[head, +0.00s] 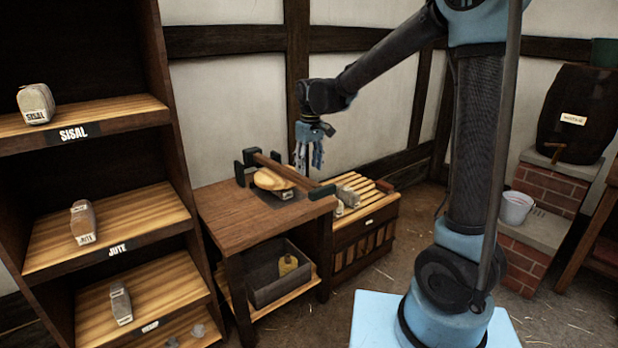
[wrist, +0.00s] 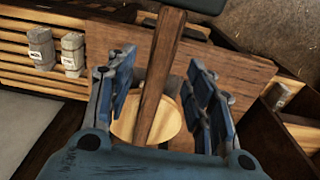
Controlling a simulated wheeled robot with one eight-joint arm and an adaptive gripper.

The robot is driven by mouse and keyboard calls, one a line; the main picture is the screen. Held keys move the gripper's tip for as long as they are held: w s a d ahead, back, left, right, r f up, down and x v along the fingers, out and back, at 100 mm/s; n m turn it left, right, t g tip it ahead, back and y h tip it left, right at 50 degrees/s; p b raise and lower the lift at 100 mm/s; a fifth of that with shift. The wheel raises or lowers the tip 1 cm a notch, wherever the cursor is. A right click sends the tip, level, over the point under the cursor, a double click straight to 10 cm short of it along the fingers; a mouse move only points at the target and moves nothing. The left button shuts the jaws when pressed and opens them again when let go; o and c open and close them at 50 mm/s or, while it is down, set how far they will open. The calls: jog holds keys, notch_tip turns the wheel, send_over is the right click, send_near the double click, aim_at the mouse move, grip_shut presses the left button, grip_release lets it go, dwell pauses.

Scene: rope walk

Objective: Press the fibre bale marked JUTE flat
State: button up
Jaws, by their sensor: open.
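A bale labelled JUTE (head: 83,222) stands on the middle shelf marked JUTE, away from my gripper. On the wooden bench (head: 225,207), a press has a long dark-brown wooden bar (head: 290,172) with dark green ends over a pale wooden disc (head: 272,180). My gripper (head: 309,165) points down over the bar, open and empty. In the wrist view, the bar (wrist: 160,85) runs between the fingers of my gripper (wrist: 162,70), with the disc (wrist: 172,120) below; I cannot tell whether they touch.
A bale (head: 35,104) stands on the SISAL shelf, another (head: 120,304) on a lower shelf. A slatted chest (head: 360,226) right of the bench bears bales (wrist: 73,55). A grey bin (head: 278,282) sits under the bench. A barrel (head: 578,112) and bucket (head: 515,207) stand at right.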

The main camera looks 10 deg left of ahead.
jog(key=shift+r, duration=1.3)
jog(key=shift+c, duration=0.3)
